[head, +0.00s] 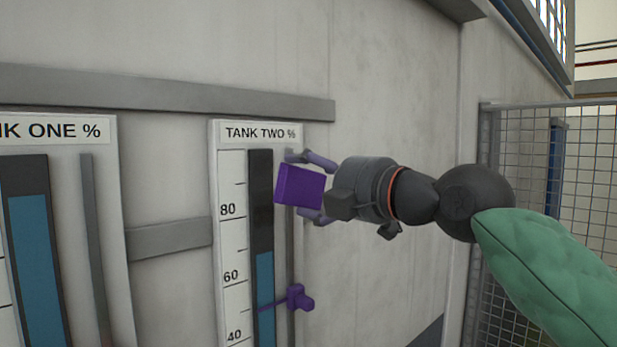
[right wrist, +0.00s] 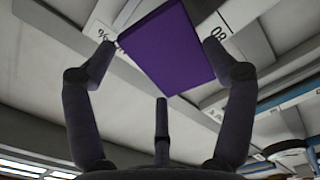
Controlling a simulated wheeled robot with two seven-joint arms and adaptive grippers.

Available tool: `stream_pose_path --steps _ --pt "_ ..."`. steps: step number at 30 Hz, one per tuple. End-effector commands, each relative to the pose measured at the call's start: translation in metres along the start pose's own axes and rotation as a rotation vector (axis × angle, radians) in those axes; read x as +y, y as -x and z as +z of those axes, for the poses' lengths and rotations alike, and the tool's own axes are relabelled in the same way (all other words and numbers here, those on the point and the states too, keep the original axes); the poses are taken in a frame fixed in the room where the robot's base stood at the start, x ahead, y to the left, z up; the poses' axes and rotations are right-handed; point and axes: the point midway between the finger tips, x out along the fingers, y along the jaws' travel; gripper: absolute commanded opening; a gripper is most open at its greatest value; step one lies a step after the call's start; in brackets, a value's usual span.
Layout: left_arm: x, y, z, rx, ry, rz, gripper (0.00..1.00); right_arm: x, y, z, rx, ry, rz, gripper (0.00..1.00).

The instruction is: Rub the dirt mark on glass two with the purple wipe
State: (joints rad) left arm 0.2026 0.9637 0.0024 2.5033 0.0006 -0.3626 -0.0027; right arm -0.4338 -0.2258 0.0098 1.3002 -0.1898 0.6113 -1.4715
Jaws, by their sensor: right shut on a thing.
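My right gripper (head: 302,187) comes in from the right and is shut on the purple wipe (head: 298,186), a flat square block. The wipe also fills the space between the fingers in the right wrist view (right wrist: 168,48). It is at the right edge of glass two (head: 261,215), the dark upright gauge under the TANK TWO % label (head: 260,133), at about the height of the 80 mark. I cannot tell whether it touches the glass. Blue fills the glass's lower part. No dirt mark can be made out; the wipe and gripper may hide it. My left gripper is out of view.
A purple pointer (head: 298,298) sits on the rod right of glass two, its thin arm crossing the glass below 60. The tank one gauge (head: 35,265) is at the left. A grey rail (head: 165,95) runs above the gauges. A mesh fence (head: 522,140) stands at the right.

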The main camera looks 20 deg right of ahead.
Motion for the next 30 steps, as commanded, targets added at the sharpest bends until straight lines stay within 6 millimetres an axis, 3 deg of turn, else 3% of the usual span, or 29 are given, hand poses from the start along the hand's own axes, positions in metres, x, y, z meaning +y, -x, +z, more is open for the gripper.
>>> stream_pose_path --steps 21,30 --pt "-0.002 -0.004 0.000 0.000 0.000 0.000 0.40 -0.047 -0.003 -0.005 0.000 -1.058 0.000 0.58" --pt "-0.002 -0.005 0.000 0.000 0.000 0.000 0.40 -0.062 -0.004 -0.007 0.000 -1.288 -0.003 0.58"
